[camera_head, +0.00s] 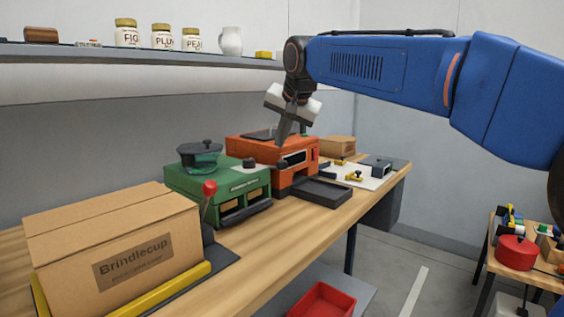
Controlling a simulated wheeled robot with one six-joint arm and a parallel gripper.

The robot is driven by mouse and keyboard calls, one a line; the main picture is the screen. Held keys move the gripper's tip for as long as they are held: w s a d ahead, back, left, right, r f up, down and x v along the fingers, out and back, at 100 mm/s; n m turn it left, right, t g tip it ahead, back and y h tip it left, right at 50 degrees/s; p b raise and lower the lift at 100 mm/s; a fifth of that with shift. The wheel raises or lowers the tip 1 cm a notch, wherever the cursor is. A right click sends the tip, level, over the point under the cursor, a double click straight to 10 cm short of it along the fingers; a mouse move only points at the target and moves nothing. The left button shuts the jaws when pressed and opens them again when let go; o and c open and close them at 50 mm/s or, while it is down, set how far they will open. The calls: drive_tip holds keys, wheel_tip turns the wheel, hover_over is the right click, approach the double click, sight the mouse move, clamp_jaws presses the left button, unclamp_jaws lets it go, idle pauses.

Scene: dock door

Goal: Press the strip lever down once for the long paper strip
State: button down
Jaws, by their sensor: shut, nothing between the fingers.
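A lever with a red ball knob (210,188) stands upright at the near left side of a green machine (235,181) on the bench. An orange machine (291,160) with a front slot stands just behind and to the right. I cannot tell from here which machine gives the paper strip, and no strip shows. My gripper (282,138) is shut and empty, pointing down at the orange machine's top front. I cannot tell whether its tip touches the machine. It is well apart from the red knob.
A Brindlecup carton (140,262) sits in a yellow-edged holder at the near left. A dark tray (319,192) lies before the orange machine. A shelf with jars (162,38) runs above. The front right of the wooden bench (290,230) is clear.

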drive_tip(key=shift+s+d+f, duration=0.1)
drive_tip(key=shift+f, duration=0.9)
drive_tip(key=shift+f, duration=0.2)
idle(1.3)
drive_tip(key=shift+f, duration=0.2)
